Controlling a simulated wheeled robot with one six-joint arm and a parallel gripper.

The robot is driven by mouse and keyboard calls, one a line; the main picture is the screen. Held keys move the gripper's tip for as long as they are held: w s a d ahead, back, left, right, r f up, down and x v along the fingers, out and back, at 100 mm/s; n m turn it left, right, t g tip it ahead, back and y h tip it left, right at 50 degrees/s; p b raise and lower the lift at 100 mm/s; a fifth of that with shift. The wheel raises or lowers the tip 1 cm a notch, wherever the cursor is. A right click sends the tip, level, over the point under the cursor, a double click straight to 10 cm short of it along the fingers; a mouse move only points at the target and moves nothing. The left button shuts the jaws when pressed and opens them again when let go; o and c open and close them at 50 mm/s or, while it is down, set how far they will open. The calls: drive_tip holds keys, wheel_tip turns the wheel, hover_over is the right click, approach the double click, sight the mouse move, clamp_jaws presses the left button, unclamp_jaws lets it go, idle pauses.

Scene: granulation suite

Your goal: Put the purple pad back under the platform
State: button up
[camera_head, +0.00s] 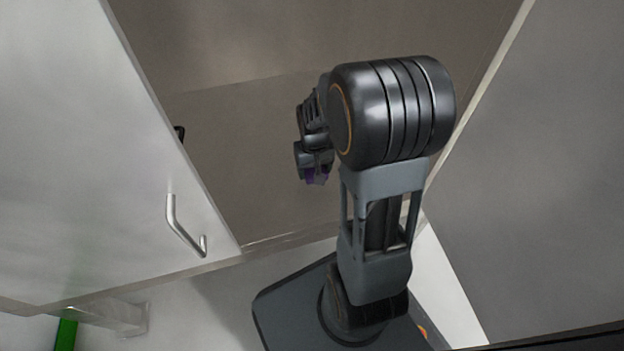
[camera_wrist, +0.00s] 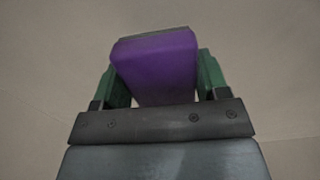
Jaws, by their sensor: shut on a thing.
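My gripper (camera_wrist: 160,78) is shut on the purple pad (camera_wrist: 155,62), which sits between its two green fingers in the wrist view. The pad has a thin greyish edge along its top. In the head view my gripper (camera_head: 314,168) hangs in front of the brown-grey inside of an open cabinet-like space. I cannot make out the platform in either view.
A pale door (camera_head: 95,150) with a metal handle (camera_head: 181,226) stands at the left of the opening. A grey panel (camera_head: 545,170) bounds it on the right. A green strip (camera_head: 66,334) shows at the lower left. The space around the gripper looks clear.

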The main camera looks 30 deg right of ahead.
drive_tip(key=shift+a+f, duration=0.3)
drive_tip(key=shift+f, duration=0.1)
drive_tip(key=shift+f+b, duration=0.9)
drive_tip(key=shift+f, duration=0.6)
drive_tip(key=shift+f, duration=0.1)
drive_tip(key=shift+f, duration=0.15)
drive_tip(key=o, duration=0.8)
